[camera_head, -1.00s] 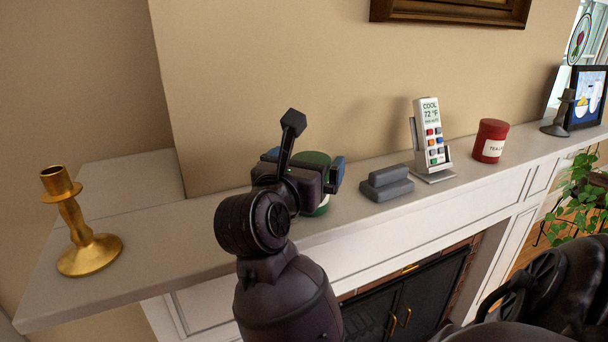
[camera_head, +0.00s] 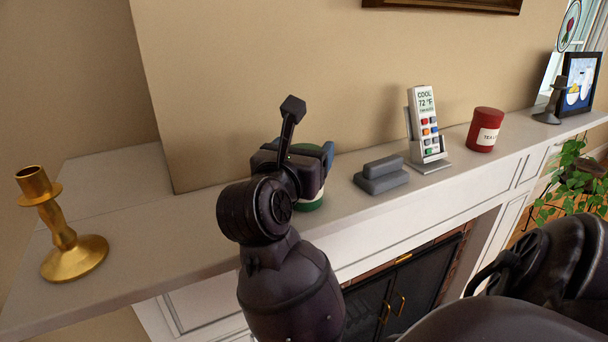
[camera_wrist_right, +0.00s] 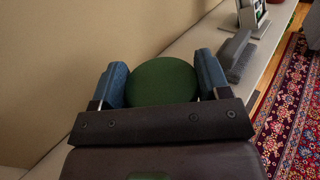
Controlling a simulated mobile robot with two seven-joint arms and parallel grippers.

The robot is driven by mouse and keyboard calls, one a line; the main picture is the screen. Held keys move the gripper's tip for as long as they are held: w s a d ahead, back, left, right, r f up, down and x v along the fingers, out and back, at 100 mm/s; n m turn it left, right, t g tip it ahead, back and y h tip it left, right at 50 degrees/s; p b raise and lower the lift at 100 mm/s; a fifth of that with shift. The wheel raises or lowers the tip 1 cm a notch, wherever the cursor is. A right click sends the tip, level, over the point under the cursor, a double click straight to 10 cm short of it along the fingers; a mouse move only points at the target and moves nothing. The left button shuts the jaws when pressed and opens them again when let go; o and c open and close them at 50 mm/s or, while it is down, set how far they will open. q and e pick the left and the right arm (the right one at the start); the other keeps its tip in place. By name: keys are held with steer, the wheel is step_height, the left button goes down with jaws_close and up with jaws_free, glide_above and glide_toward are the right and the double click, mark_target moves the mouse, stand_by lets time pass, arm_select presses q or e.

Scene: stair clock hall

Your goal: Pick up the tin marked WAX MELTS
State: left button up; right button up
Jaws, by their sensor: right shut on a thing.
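A green tin (camera_head: 312,203) with a pale label band stands or is held at the mantel shelf, mostly hidden behind my right gripper (camera_head: 318,160). In the right wrist view the round green lid of the tin (camera_wrist_right: 163,82) sits between the two blue fingers of my right gripper (camera_wrist_right: 163,85), which are shut on it. Its label text is hidden, so I cannot read the marking. I cannot tell whether its base touches the shelf. A red tin (camera_head: 485,130) marked with letters like TEA stands further right on the shelf. My left gripper is not in view.
On the mantel shelf (camera_head: 150,262) stand a brass candlestick (camera_head: 66,235), a grey block-shaped holder (camera_head: 382,175), a remote in a stand (camera_head: 427,125), a dark candlestick (camera_head: 553,100) and a framed picture (camera_head: 579,84). A plant (camera_head: 568,185) is at the right.

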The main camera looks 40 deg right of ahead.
steer(key=shift+r+p, duration=0.4)
steer(key=shift+r, duration=0.15)
step_height(320, 180, up, 8)
steer(key=p, duration=0.6)
steer(key=shift+f, duration=0.1)
step_height(320, 180, up, 11)
steer(key=p, duration=0.1)
steer(key=shift+p, duration=0.35)
